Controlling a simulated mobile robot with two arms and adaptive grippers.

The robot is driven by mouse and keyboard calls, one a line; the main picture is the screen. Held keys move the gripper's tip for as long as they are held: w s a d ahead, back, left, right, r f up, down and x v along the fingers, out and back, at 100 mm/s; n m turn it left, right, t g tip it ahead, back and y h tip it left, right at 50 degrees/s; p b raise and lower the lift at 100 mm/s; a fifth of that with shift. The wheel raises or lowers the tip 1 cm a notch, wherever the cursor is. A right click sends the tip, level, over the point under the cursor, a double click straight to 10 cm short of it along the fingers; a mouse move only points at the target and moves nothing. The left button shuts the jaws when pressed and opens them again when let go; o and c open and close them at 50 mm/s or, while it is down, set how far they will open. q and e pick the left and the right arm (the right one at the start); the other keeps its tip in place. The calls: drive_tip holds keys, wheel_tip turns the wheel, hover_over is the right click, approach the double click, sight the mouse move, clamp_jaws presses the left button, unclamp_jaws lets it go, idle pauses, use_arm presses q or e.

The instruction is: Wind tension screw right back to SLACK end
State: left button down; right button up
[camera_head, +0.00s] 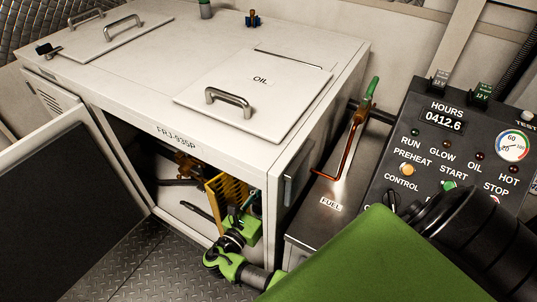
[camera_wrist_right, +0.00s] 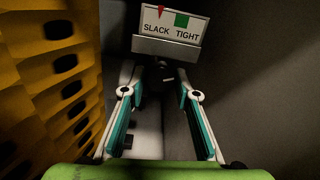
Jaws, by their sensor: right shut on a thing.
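In the right wrist view a white gauge plate (camera_wrist_right: 170,25) reads SLACK on the left and TIGHT on the right. A red pointer (camera_wrist_right: 160,10) stands above the word SLACK, and a green patch (camera_wrist_right: 181,19) lies right of it near TIGHT. My right gripper (camera_wrist_right: 160,82) is shut on the tension screw just below the plate; the screw's head (camera_wrist_right: 162,66) is dark and mostly hidden between the fingertips. In the head view my green right gripper (camera_head: 250,203) reaches into the open front of the white cabinet. My left gripper is in neither view.
A yellow slotted guard (camera_wrist_right: 60,70) stands close on the left of the gripper. The cabinet's open door (camera_head: 70,215) is at the left, its corner post (camera_head: 274,205) beside my arm. A control panel (camera_head: 445,150) and copper fuel pipe (camera_head: 340,150) are at the right.

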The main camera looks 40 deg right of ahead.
use_arm(q)
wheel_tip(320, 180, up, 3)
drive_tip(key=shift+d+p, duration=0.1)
drive_tip(key=shift+p, duration=0.9)
use_arm(e)
drive_tip(key=n, duration=0.3)
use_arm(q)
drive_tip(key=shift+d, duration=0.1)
use_arm(e)
drive_tip(key=shift+d, duration=0.1)
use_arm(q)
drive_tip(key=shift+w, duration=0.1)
use_arm(e)
drive_tip(key=o, duration=1.1)
drive_tip(key=v, duration=0.7)
drive_tip(key=shift+a, duration=0.2)
drive_tip(key=shift+s, duration=0.1)
